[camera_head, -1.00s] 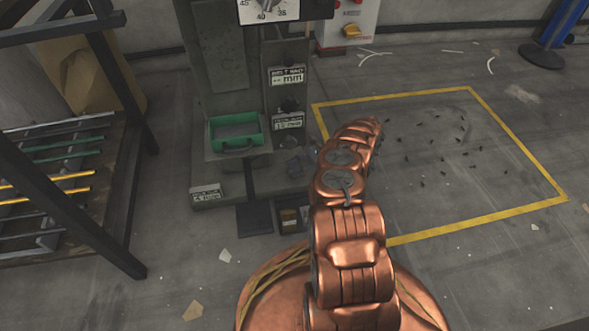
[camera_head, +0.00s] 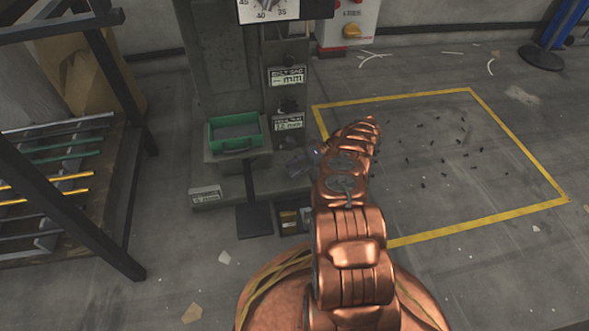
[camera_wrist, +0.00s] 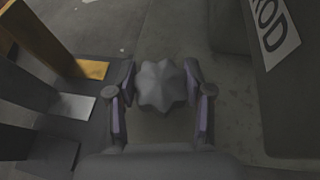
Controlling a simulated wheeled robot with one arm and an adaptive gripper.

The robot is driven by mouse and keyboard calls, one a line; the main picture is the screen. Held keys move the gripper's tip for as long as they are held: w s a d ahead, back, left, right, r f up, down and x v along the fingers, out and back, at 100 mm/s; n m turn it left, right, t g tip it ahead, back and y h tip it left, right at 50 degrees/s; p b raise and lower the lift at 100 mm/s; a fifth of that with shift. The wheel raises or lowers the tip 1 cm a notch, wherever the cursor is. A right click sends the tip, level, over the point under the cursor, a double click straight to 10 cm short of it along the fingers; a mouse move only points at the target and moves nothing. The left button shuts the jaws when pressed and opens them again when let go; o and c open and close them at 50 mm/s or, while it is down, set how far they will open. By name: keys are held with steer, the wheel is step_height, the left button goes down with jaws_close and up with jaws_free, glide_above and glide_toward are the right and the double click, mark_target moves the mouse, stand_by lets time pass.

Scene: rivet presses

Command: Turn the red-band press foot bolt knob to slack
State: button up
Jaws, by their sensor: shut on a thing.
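A grey lobed knob (camera_wrist: 161,86) sits between the two fingertips in the wrist view. My gripper (camera_wrist: 160,93) is shut on it, with a finger against each side. In the head view my gripper (camera_head: 305,163) is small and dark at the lower right side of the grey press (camera_head: 222,65), partly hidden by my copper arm. I cannot make out the knob there, and no red band is plain in either view.
A green tray (camera_head: 236,146) stands on the press ledge. Foot pedals (camera_head: 255,220) lie at the press base, and pedal-like plates (camera_wrist: 75,105) show left in the wrist view. A labelled block (camera_wrist: 285,90) is close on the right. The yellow-outlined floor (camera_head: 470,200) holds small dark bits.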

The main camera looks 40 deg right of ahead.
steer(key=o, duration=1.2)
steer(key=shift+c, duration=0.2)
steer(key=shift+r+m+t+p, duration=0.1)
steer(key=shift+m+t+p, duration=0.25)
steer(key=shift+m+t, duration=0.2)
steer(key=shift+m+t+p, duration=0.3)
steer(key=shift+m+t, duration=0.15)
steer(key=shift+t+h, duration=0.3)
steer(key=shift+m+t+h+p, duration=0.45)
steer(key=shift+m+t, duration=0.35)
steer(key=shift+m, duration=0.1)
